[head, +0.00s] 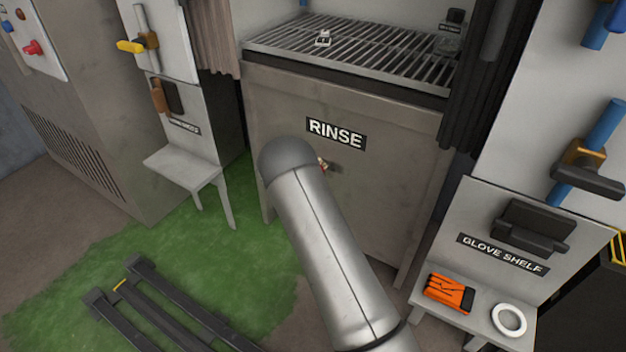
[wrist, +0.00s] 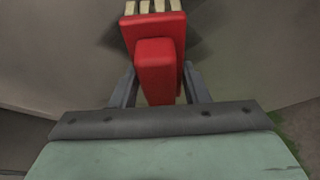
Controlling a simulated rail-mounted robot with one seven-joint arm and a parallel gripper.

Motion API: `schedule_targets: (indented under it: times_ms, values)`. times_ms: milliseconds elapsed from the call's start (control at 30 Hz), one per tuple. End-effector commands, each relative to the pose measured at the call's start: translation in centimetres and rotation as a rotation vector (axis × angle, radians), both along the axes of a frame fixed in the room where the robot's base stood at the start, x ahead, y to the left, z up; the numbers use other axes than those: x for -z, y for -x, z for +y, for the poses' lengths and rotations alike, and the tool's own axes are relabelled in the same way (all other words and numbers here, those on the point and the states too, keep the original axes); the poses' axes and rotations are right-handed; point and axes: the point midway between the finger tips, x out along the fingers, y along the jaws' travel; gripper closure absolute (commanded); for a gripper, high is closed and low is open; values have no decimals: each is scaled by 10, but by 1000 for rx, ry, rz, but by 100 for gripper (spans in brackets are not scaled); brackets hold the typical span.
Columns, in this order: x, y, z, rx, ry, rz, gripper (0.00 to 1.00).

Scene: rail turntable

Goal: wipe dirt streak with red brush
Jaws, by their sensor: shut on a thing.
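In the wrist view, my gripper (wrist: 158,92) is shut on the red handle of the red brush (wrist: 155,65). The brush points away from my gripper, with its pale bristle tufts at the top edge of the picture. A grey-brown surface lies behind it, with darker shading around the brush; I cannot tell whether this is dirt or shadow. In the head view, my arm hides most of my gripper and the brush. Only a small red and metallic bit shows beside the arm, in front of the panel marked RINSE (head: 285,105). I cannot make out a clear dirt streak.
A slatted rack (head: 350,45) sits above the panel. A glove shelf (head: 470,318) at lower right holds orange gloves (head: 448,293) and a white ring (head: 509,320). A small grey shelf (head: 180,160) stands at left. Dark rails (head: 165,305) lie on the green floor.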

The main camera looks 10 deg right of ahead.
Motion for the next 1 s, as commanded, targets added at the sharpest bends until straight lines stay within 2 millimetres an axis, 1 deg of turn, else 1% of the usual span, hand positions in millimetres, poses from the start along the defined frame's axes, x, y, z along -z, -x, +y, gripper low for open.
schedule_targets:
  times_ms: [167, 500, 667, 767, 1000]
  values:
    - [-2, -5, 2, 0, 2, -5, 77]
    - [-1, -23, 22, 2, 1, -7, 77]
    - [-3, -26, 26, 1, 2, -5, 77]
    - [-6, -26, 26, 1, 2, -5, 77]
    - [-21, -25, 27, 2, 1, -4, 77]
